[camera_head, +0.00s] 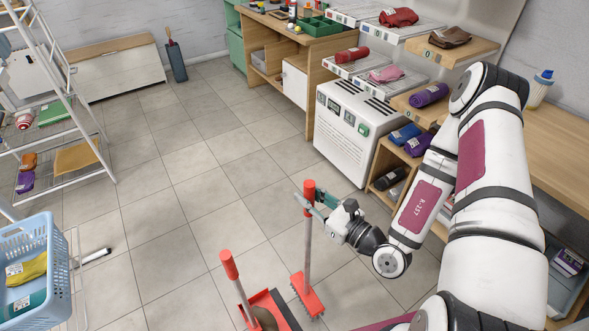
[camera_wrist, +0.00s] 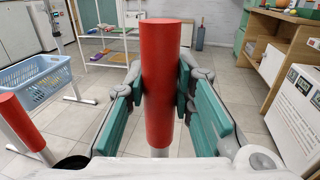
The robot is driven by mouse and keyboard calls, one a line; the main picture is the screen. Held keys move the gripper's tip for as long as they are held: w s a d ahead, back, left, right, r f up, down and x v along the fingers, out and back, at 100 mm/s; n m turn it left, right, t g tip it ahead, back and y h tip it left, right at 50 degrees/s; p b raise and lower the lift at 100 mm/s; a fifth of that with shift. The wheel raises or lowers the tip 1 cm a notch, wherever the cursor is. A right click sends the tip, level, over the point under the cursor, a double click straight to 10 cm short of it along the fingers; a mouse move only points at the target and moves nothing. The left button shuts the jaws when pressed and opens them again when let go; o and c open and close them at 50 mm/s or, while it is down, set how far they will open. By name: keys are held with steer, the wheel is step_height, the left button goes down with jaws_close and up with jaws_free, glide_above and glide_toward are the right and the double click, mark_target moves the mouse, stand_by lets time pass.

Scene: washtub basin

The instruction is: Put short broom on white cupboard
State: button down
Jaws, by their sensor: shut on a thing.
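The short broom (camera_head: 307,246) has a red grip, a grey stick and a red head with bristles. It stands nearly upright at the lower middle of the head view; I cannot tell whether its bristles touch the floor. My gripper (camera_head: 311,202) is shut on its red grip. In the wrist view the red grip (camera_wrist: 161,50) stands between the green finger pads of my gripper (camera_wrist: 163,85). A low white cupboard (camera_head: 123,79) with a wooden top stands by the back wall at the upper left of the head view, away from the broom. Its top looks bare.
A red dustpan (camera_head: 272,311) with a long handle stands just left of the broom. A blue basket (camera_head: 30,265) and a white rack (camera_head: 62,100) are at the left. A white appliance (camera_head: 350,128) and shelves line the right. Tiled floor (camera_head: 190,160) between them is clear.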

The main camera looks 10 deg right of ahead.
steer(key=d+r+p, duration=0.2)
steer(key=r+p, duration=0.4)
steer(key=r, duration=0.3)
steer(key=w+d+r+p, duration=0.1)
steer(key=d+r+p, duration=0.1)
steer(key=r+p, duration=0.4)
step_height(320, 180, up, 4)
steer(key=shift+w+d+f+m+t+h+p, duration=0.1)
steer(key=shift+w+d+m+t+h+p, duration=0.05)
steer(key=shift+w+m+t+h+p, duration=0.2)
steer(key=shift+s, duration=0.1)
steer(key=shift+d+h, duration=0.1)
steer(key=shift+h, duration=0.15)
